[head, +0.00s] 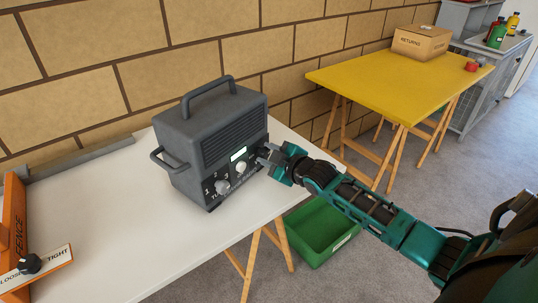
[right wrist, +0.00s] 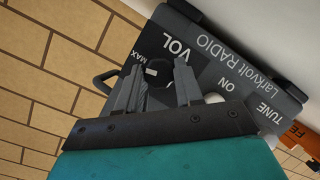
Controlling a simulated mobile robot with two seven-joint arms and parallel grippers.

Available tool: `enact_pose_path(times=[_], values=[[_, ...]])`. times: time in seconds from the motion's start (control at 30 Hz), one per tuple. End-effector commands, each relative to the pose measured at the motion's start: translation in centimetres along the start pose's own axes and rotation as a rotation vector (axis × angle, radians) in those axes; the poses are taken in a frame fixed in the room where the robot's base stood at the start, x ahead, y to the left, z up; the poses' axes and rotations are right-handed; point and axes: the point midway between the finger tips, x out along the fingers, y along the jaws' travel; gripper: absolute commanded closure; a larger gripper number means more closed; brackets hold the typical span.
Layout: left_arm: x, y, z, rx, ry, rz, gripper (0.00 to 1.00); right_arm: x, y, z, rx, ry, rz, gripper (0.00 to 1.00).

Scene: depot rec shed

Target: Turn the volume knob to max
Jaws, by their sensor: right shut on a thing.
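The dark grey radio (head: 188,155) stands upright on a white table, its front panel turned to the right. The right wrist view shows its panel (right wrist: 220,70), upside down, marked Larkvolt RADIO, VOL, MAX, ON and TUNE. My right gripper (head: 270,154) reaches in from the right at the panel's far end. In the right wrist view its fingers (right wrist: 160,69) straddle the dark volume knob (right wrist: 157,72) below the VOL label and are shut on it. The fingers partly hide the knob, so its pointer direction cannot be told. My left gripper is not in view.
Other pale knobs (head: 242,167) sit lower on the panel. An orange fence fixture (head: 14,226) with a LOOSE/TIGHT plate is at left on the white table (head: 110,225). A green crate (head: 318,228) is on the floor. A yellow table (head: 375,82) carries a RETURNS box (head: 421,42).

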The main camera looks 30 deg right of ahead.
Motion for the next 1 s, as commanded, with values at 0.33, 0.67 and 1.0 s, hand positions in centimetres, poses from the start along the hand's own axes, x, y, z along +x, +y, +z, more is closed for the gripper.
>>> enact_pose_path(times=[0.33,0.67,1.0], values=[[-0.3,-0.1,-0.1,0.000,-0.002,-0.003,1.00,-0.1,0.1,-0.1,0.012,0.000,-0.007,0.95],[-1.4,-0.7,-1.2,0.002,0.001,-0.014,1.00,0.0,0.2,-0.1,0.231,0.000,-0.098,0.95],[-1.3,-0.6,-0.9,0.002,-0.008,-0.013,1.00,0.0,0.1,0.0,0.255,-0.001,-0.105,0.95]])
